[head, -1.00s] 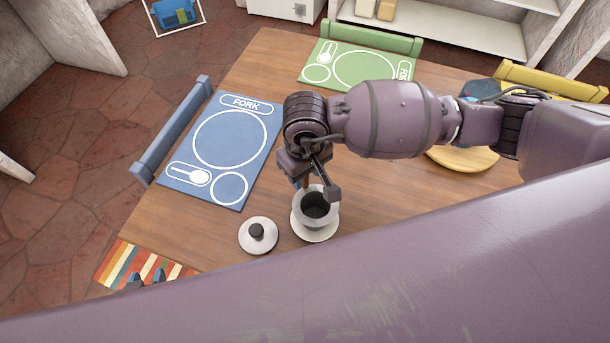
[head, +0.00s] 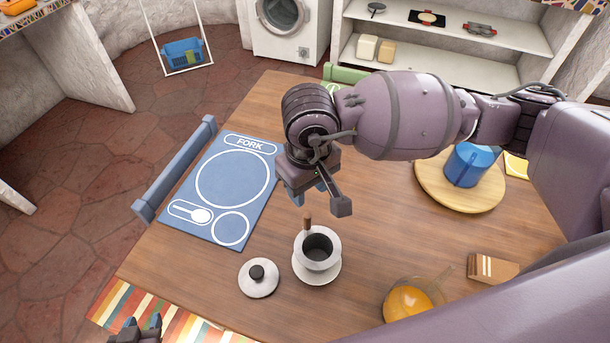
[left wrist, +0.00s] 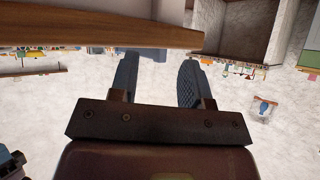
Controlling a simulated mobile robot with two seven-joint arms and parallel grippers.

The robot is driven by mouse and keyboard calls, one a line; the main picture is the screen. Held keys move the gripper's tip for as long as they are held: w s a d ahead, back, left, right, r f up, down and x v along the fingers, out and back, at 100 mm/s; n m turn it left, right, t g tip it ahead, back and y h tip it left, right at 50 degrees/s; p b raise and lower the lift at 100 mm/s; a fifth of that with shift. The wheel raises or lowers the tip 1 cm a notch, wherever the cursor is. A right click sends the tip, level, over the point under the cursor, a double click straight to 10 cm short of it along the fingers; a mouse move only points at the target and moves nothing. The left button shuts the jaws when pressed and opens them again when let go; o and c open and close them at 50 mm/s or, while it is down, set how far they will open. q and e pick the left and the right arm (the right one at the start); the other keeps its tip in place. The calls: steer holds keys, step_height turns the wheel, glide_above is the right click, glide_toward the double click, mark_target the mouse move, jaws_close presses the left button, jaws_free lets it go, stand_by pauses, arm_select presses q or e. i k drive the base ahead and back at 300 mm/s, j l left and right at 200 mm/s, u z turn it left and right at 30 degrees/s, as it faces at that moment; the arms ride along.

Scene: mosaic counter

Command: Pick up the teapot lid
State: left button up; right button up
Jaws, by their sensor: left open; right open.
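The white lid with a black knob (head: 258,284) lies on the wooden table near its front left. Just right of it, a white pot with a dark inside and a wooden handle (head: 318,262) stands uncovered on a white saucer (head: 333,276). My right gripper (head: 320,202) is open and empty, above and beyond the pot, apart from the lid. My left gripper (head: 142,322) is open at the bottom left, over the striped rug and off the table's edge, left of the lid. In the left wrist view its two fingers (left wrist: 157,75) are spread with nothing between them.
The table edge (left wrist: 100,38) crosses above the left fingers in the left wrist view. A blue placemat (head: 206,205) lies behind the lid. To the right are a round board (head: 430,187) with a blue pot (head: 467,166), a glass bowl (head: 400,304) and a cake slice (head: 493,268).

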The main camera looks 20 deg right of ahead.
mark_target(258, 277)
steer(key=k+j, duration=0.8)
